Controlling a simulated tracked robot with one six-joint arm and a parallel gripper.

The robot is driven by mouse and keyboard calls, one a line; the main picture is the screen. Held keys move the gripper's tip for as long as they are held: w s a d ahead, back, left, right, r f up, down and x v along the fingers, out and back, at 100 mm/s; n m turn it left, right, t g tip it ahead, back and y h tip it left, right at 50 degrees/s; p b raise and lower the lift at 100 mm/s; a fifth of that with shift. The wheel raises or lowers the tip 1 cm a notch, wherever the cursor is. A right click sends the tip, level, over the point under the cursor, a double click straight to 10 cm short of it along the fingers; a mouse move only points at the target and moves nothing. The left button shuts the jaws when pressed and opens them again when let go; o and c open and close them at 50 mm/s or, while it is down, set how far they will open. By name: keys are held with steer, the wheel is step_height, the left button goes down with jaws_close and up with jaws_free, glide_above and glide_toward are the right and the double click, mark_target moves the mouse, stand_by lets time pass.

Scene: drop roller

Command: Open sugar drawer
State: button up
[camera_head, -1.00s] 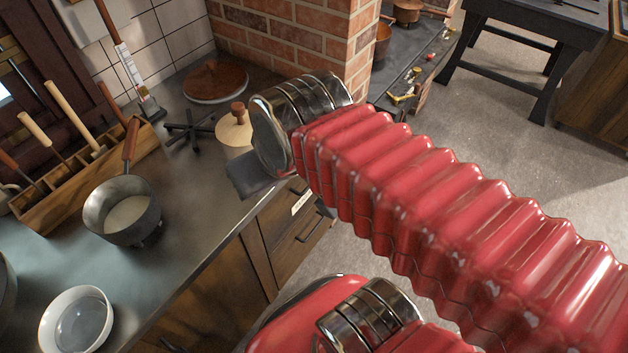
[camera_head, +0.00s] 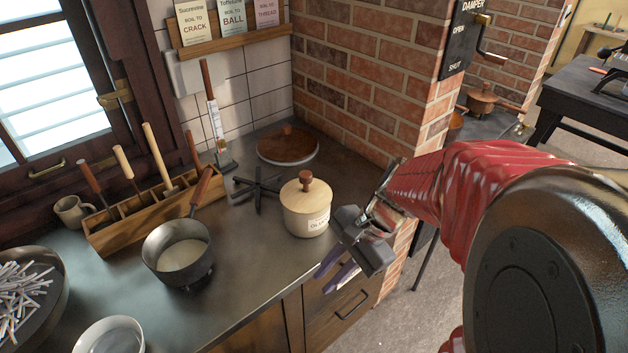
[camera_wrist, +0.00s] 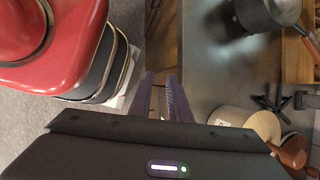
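The wooden drawer front (camera_head: 328,325) is under the counter's right end, with a dark bar handle (camera_head: 352,305). No label reading sugar is legible, and my gripper hides the area just above the handle. My gripper (camera_head: 338,270) is in front of the cabinet's upper part, just below the counter edge. Its two purple fingers point down and left, apart and with nothing seen between them. In the wrist view the fingers (camera_wrist: 162,88) stand apart, with brown wood showing between and beyond them. I cannot tell whether they touch the drawer.
A cream lidded canister (camera_head: 306,212) stands near the counter's right edge, close to my gripper. A black trivet (camera_head: 258,190), a saucepan (camera_head: 178,255), a tool rack (camera_head: 150,215) and a white bowl (camera_head: 112,338) are on the counter. A brick pillar (camera_head: 375,95) rises behind.

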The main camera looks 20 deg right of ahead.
steer(key=d+f+m+t, duration=0.6)
steer(key=d+f+m, duration=0.4)
steer(key=m, duration=0.7)
steer(key=w+d+f+m+t, duration=0.1)
steer(key=d+f+m+t, duration=0.6)
steer(key=m, duration=1.1)
steer(key=d+f, duration=0.3)
steer(key=d, duration=0.3)
steer(key=shift+f+t, duration=0.25)
steer(key=shift+t, duration=0.05)
steer(key=shift+w, duration=0.2)
steer(key=shift+x, duration=6.8)
steer(key=shift+d+f, duration=0.1)
steer(key=shift+d, duration=0.1)
steer(key=shift+c, duration=0.4)
jaws_close()
